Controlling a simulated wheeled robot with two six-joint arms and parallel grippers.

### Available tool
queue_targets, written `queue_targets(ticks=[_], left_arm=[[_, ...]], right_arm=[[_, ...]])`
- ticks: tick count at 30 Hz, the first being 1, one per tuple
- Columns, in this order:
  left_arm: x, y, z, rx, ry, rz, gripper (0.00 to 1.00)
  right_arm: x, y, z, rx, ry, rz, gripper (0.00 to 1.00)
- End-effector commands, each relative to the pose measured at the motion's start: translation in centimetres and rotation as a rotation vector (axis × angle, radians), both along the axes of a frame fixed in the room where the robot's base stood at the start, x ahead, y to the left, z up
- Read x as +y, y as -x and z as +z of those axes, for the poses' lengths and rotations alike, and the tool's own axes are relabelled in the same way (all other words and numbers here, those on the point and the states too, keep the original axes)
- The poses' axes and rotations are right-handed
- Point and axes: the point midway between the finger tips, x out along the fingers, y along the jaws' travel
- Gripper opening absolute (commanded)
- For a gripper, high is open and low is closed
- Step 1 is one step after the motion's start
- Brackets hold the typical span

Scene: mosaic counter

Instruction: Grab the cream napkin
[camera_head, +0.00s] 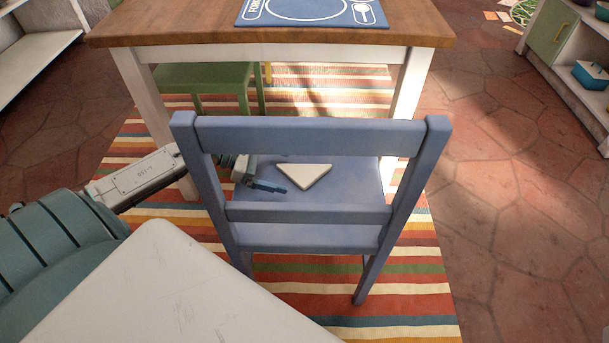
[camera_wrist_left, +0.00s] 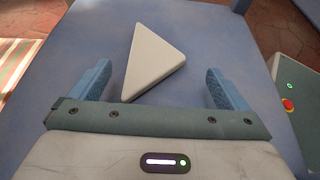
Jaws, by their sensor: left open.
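The cream napkin (camera_head: 303,177) is a flat, folded triangle lying on the seat of the blue chair (camera_head: 310,137). It also shows in the left wrist view (camera_wrist_left: 155,62), with one corner pointing down between my fingers. My left gripper (camera_head: 268,180) reaches over the seat from the left, behind the chair's back slats. In the left wrist view its two blue fingers (camera_wrist_left: 160,85) are apart, one on each side of the napkin's near corner. Nothing is held; I cannot tell whether a finger touches the napkin. My right gripper is not in view.
The chair's upper and lower back slats stand between the head camera and the seat. A wooden table (camera_head: 150,22) with a blue placemat (camera_head: 310,12) is beyond the chair. A green chair (camera_head: 208,78) is under it. Striped rug (camera_head: 400,312) lies below.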

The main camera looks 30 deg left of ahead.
Motion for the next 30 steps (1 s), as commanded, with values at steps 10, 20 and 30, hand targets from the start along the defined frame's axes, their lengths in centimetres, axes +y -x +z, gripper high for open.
queue_targets(ticks=[10, 20, 30], left_arm=[[-2.8, -2.1, -1.6, -0.004, 0.005, 0.002, 0.97], [-3.9, -2.8, -2.1, 0.001, 0.001, 0.002, 0.97], [-3.9, -2.8, -2.1, 0.001, 0.001, 0.002, 0.53]], right_arm=[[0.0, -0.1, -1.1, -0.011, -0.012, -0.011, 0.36], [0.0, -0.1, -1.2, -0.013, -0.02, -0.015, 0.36], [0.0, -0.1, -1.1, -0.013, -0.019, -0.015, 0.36]])
